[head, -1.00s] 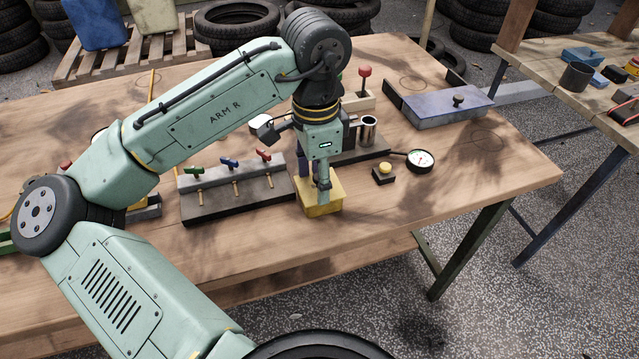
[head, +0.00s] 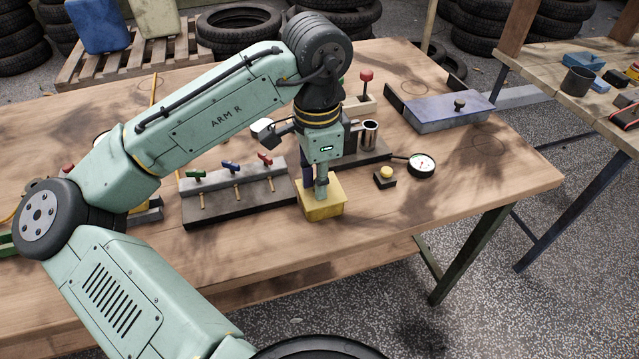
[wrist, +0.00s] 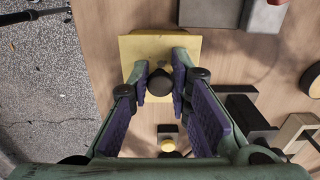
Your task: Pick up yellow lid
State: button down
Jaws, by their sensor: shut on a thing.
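The yellow lid (head: 338,195) is square with a dark round knob, and sits as the top of a yellow box shape near the table's front edge. My gripper (head: 321,191) points straight down over it. In the wrist view, my gripper (wrist: 159,84) has its two purple-padded fingers closed around the black knob (wrist: 160,82) of the yellow lid (wrist: 138,50). The fingers hide part of the lid's top. I cannot tell whether a gap shows beneath the lid.
A lever block (head: 235,193) with green, blue and red levers stands close on the left. A yellow button (head: 386,174) and a gauge (head: 421,165) are on the right. A metal cup (head: 370,132) stands behind. A blue lidded box (head: 445,110) lies farther back. The right front tabletop is clear.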

jog(key=shift+s+f, duration=0.15)
jog(key=shift+f, duration=0.15)
